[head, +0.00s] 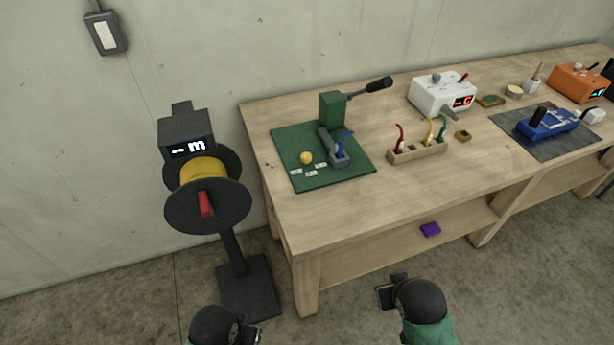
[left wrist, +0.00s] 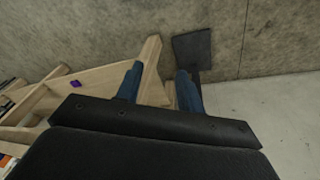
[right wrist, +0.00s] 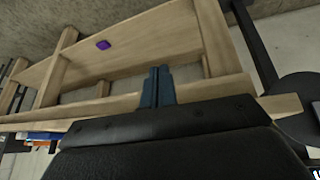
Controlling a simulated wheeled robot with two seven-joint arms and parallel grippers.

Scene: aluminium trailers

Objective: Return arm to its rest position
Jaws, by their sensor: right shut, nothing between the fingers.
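My left arm shows at the bottom of the head view, left of centre, in front of the spool stand. Its gripper (left wrist: 160,86) is open and empty in the left wrist view, with its two blue fingers apart. My right arm shows at the bottom of the head view, right of centre, in front of the workbench, and its gripper points away from me. In the right wrist view the right gripper (right wrist: 158,84) is shut with its blue fingers together and nothing between them. Both hands are low and clear of the bench top.
A wooden workbench (head: 285,222) holds a green press (head: 333,110) on a green mat, a rack (head: 418,151) of coloured tools, a white box (head: 442,93) and a blue device (head: 548,123). A spool stand (head: 235,255) stands left. A purple block (head: 430,229) lies on the lower shelf.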

